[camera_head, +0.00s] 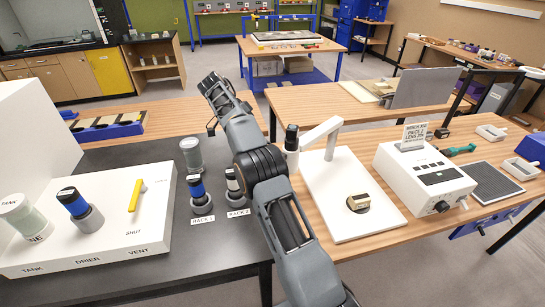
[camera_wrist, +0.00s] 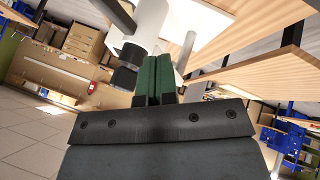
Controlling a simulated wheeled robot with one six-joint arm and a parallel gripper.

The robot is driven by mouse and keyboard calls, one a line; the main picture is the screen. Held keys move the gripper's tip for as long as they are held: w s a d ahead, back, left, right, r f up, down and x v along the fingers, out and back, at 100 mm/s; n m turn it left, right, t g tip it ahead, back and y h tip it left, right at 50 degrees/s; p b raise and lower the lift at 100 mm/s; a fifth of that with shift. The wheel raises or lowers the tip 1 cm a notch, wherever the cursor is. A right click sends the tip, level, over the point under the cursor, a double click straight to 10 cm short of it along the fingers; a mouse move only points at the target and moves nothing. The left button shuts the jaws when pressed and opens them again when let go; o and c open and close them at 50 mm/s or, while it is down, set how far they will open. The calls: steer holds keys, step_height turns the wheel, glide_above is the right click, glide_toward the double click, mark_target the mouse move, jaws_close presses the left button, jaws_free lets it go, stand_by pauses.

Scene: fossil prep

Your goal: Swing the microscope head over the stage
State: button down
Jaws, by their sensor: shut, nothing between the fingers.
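The microscope head (camera_head: 291,140), a white body with a black top, hangs on a white swing arm (camera_head: 322,132) to the left of the white microscope base (camera_head: 335,222). Contact cannot be told. My arm hides the fingers in the head view.
A white control box (camera_head: 425,175) with a sign stands right of the base. Left are labelled jacks with dark cylinders (camera_head: 197,192) and a white panel (camera_head: 105,228) with a yellow lever (camera_head: 135,195). The base around the stage is clear.

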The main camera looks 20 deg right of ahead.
steer(key=s+d+f, duration=0.5)
steer(key=s, duration=0.1)
steer(key=shift+f, duration=0.4)
steer(key=shift+s, duration=0.15)
stand_by(0.4)
